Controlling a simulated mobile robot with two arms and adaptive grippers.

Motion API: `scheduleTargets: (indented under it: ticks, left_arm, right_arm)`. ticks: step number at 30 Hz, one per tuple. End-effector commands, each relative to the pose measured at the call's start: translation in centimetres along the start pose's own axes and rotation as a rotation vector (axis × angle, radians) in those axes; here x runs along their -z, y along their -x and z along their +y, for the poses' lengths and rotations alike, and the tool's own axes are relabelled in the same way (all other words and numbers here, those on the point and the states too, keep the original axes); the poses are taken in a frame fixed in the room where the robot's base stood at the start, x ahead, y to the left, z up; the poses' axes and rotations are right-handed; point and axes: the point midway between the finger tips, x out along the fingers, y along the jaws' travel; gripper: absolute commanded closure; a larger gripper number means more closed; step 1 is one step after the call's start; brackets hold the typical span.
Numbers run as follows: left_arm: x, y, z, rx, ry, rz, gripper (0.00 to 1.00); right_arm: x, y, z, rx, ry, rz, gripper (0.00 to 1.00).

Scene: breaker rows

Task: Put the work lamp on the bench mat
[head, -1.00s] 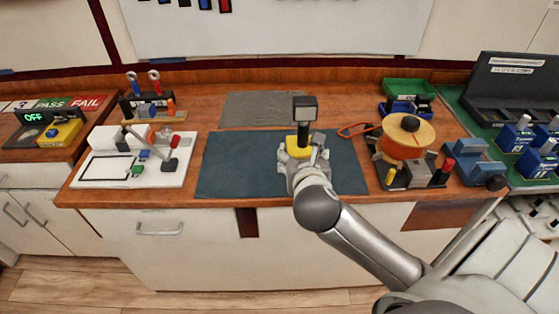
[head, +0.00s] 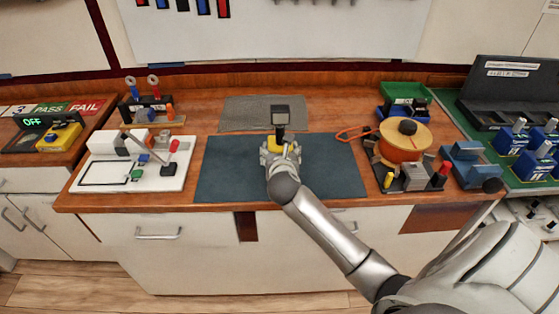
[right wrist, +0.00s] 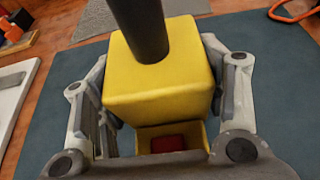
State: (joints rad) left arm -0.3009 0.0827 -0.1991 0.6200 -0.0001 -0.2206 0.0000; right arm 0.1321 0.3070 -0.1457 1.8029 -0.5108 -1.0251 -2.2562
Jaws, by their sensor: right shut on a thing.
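The work lamp has a yellow block base (right wrist: 160,80), a dark post (right wrist: 143,25) and a dark square head (head: 281,115). My right gripper (head: 280,148) is shut on the yellow base, one finger on each side in the right wrist view (right wrist: 158,85). The lamp is upright over the dark blue-green bench mat (head: 225,165), near the mat's middle. I cannot tell whether its base touches the mat. The underside of the base is hidden. My left gripper is not in view.
A grey cloth-like mat (head: 262,112) lies behind the bench mat. A white board with small parts (head: 90,178) stands to the left. An orange spool (head: 402,142) on a fixture and an orange cable loop (head: 352,133) are at the right. The mat's left and right parts are clear.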

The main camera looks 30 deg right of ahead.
Motion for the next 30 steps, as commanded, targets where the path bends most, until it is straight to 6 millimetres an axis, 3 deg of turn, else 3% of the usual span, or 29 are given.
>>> scheduleTargets:
  ticks: [5, 11, 23, 24, 28, 30]
  left_arm:
    - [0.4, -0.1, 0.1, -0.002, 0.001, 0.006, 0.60]
    - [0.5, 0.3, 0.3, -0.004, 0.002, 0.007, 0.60]
    - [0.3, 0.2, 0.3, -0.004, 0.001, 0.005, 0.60]
    - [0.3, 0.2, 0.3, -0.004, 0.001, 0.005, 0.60]
    - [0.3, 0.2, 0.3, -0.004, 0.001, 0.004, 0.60]
    - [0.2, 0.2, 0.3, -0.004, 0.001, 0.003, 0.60]
  right_arm:
    - [0.6, -1.1, 0.3, -0.001, -0.001, -0.001, 0.76]
    - [3.0, -1.9, 0.3, -0.002, -0.001, 0.000, 0.76]
    - [3.4, -2.1, 0.2, -0.001, 0.002, -0.002, 0.76]
    - [3.6, -2.1, 0.2, 0.000, 0.002, 0.002, 0.31]
    - [3.6, -2.1, 0.2, 0.000, 0.002, 0.002, 0.14]
    - [3.6, -2.1, 0.2, 0.000, 0.001, 0.002, 0.14]
